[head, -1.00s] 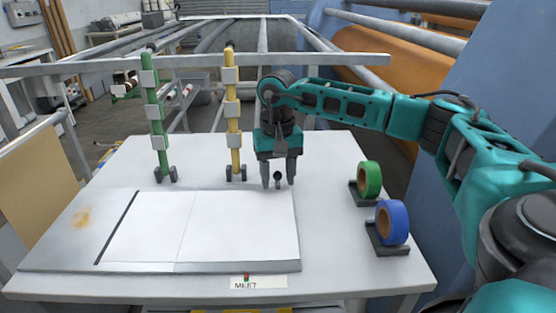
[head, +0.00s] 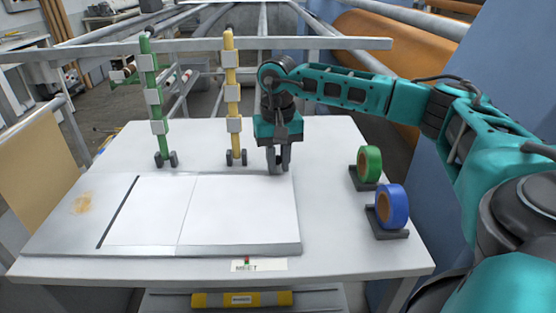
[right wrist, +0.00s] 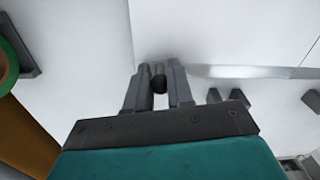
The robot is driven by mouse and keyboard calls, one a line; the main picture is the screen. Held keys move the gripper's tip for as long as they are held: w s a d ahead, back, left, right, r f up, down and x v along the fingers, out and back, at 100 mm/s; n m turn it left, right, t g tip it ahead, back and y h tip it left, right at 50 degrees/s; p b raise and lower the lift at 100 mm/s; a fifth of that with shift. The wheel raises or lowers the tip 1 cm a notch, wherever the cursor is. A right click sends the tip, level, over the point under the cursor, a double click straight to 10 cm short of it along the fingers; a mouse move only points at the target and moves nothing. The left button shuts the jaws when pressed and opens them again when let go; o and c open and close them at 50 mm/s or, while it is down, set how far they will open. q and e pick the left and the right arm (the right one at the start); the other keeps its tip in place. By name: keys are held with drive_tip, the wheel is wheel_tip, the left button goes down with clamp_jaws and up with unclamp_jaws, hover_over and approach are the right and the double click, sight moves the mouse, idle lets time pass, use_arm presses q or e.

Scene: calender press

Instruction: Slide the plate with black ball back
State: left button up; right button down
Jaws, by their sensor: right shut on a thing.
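Two white plates lie side by side in a grey metal frame (head: 60,247) on the table: a left plate (head: 150,215) and a right plate (head: 240,210). The black ball (right wrist: 158,83) is at the right plate's back right corner in the right wrist view. My right gripper (head: 278,168) points down at that corner, its fingers shut on the ball. In the right wrist view the fingers (right wrist: 158,76) stand on both sides of the ball. In the head view the fingers hide the ball. My left gripper is not in view.
A green post (head: 155,105) and a yellow post (head: 232,100) stand behind the plates, the yellow one just left of my gripper. A green roll (head: 369,164) and a blue roll (head: 392,207) stand on the right. A label (head: 259,265) lies at the front.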

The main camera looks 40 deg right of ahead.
drive_tip(key=shift+s+d, duration=1.3)
drive_tip(key=shift+d, duration=0.3)
drive_tip(key=shift+s+d, duration=0.3)
drive_tip(key=shift+d, duration=0.1)
drive_tip(key=c, duration=0.9)
unclamp_jaws()
